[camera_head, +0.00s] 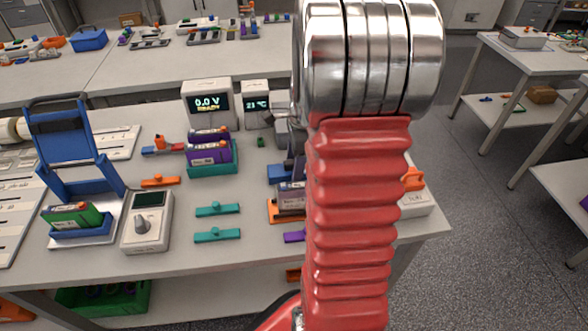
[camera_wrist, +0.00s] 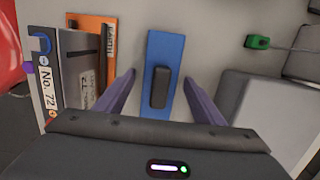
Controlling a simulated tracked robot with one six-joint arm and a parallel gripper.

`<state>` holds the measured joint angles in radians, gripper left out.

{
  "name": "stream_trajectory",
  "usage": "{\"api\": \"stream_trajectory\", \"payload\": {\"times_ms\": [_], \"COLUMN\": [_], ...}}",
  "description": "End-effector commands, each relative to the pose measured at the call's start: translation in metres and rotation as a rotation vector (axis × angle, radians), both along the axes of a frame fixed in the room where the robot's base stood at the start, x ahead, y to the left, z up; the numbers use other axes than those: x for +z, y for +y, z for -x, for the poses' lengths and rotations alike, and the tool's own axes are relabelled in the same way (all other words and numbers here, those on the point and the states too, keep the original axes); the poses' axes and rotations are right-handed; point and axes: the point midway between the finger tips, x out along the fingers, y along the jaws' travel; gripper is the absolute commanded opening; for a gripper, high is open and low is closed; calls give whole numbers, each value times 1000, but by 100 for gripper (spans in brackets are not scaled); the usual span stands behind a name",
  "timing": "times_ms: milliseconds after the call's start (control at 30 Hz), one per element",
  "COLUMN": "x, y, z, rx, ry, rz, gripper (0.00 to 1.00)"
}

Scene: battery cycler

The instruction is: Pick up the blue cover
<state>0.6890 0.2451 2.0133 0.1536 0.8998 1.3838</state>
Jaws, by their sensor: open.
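The blue cover (camera_wrist: 166,48) is a flat blue plate with a raised dark grip in its middle. In the wrist view it lies lengthwise between the two purple fingers of my gripper (camera_wrist: 160,80). The gripper is open, with one finger on each side of the cover and a visible gap to the dark grip. The near end of the cover is hidden behind the gripper body. In the head view my arm blocks much of this area, and I cannot clearly make out the cover there.
Left of the cover stands a battery pack labelled No. 72 (camera_wrist: 46,82), close to an orange tray (camera_wrist: 92,22). A green connector (camera_wrist: 258,42) and a grey block (camera_wrist: 250,110) are at right. In the head view, teal bars (camera_head: 217,210) lie left of my arm.

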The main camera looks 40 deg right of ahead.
Motion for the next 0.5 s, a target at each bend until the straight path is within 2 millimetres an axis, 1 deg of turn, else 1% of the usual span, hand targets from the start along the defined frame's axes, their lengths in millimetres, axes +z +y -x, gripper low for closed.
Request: {"api": "stream_trajectory", "payload": {"times_ms": [267,367,500], "x": [0,0,0], "y": [0,0,0], "z": [0,0,0], "rx": [0,0,0], "ry": [0,0,0], "rz": [0,0,0], "gripper": [62,57,47]}}
